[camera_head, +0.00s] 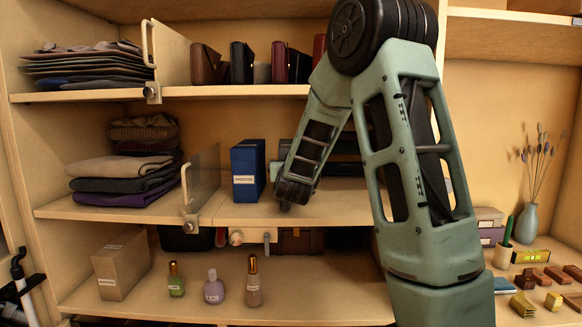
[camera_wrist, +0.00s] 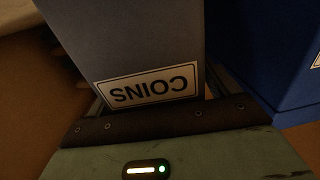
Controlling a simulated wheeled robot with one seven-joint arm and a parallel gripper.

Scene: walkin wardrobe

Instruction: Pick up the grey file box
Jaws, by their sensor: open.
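The grey file box (camera_wrist: 125,40), with a white label reading COINS upside down, fills the middle of the wrist view, close in front of my gripper. My gripper (camera_head: 287,203) is at the middle shelf in the head view, just right of the blue file box (camera_head: 248,170). In the wrist view its jaws are open and appear to lie on either side of the grey box's lower part; contact cannot be told. In the head view the grey box is largely or wholly hidden behind my arm. The blue box also stands at the right in the wrist view (camera_wrist: 270,60).
A divider panel (camera_head: 202,180) and folded clothes (camera_head: 125,180) stand to the left on the middle shelf (camera_head: 335,208). Dark items (camera_head: 345,165) lie behind my arm. Perfume bottles (camera_head: 213,288) and a beige box (camera_head: 122,265) stand on the shelf below.

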